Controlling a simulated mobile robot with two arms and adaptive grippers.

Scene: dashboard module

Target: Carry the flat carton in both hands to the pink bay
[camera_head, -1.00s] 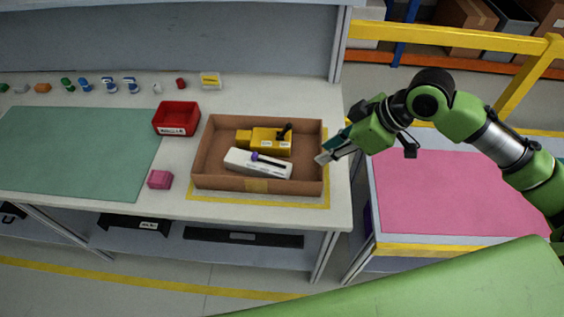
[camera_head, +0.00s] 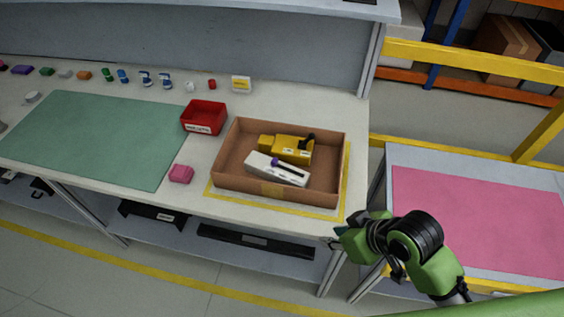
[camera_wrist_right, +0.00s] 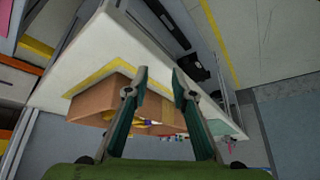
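The flat carton (camera_head: 228,165) is an open, shallow brown box on the white workbench, inside a yellow outline. The pink bay (camera_head: 480,220) is a pink mat on the lower bench at the right. My right gripper (camera_head: 334,238) is in front of the bench, below the carton's right front corner and apart from it. The right wrist view shows its two fingers (camera_wrist_right: 159,82) spread and empty, with the carton (camera_wrist_right: 98,101) beyond them. My left gripper is not in view.
A red bin (camera_head: 204,117) stands behind the carton's left end, and a pink block (camera_head: 181,173) lies left of the carton. A green mat (camera_head: 95,140) covers the bench's left part. A gap separates the two benches. A yellow rail (camera_head: 470,58) runs behind the right bench.

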